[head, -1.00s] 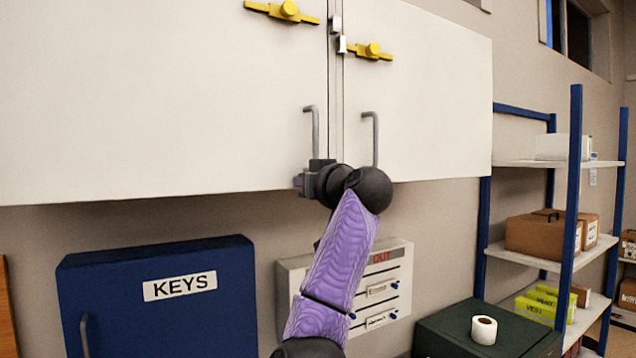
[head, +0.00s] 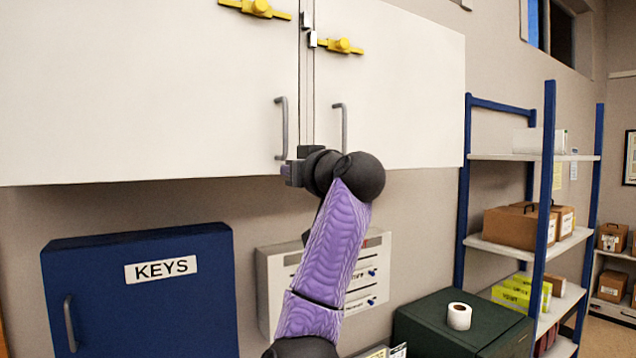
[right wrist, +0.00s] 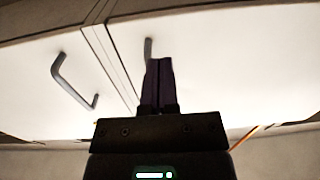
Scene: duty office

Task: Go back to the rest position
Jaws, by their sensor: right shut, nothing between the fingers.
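My right gripper (head: 292,172) is at the lower edge of a white wall cabinet (head: 130,100), just below its two grey door handles. In the right wrist view my right gripper (right wrist: 158,82) has its purple fingers together with nothing between them. The left door handle (head: 281,128) and the right door handle (head: 344,128) are both free of the gripper. Both cabinet doors look closed. I cannot tell whether the fingers touch the cabinet. My left gripper is not in view.
A blue KEYS box (head: 140,300) hangs below the cabinet at left. A white in/out board (head: 380,255) is partly behind my right arm. A dark green cabinet (head: 430,325) carries a white roll (head: 459,316). Blue-framed shelves (head: 548,200) with boxes stand at right.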

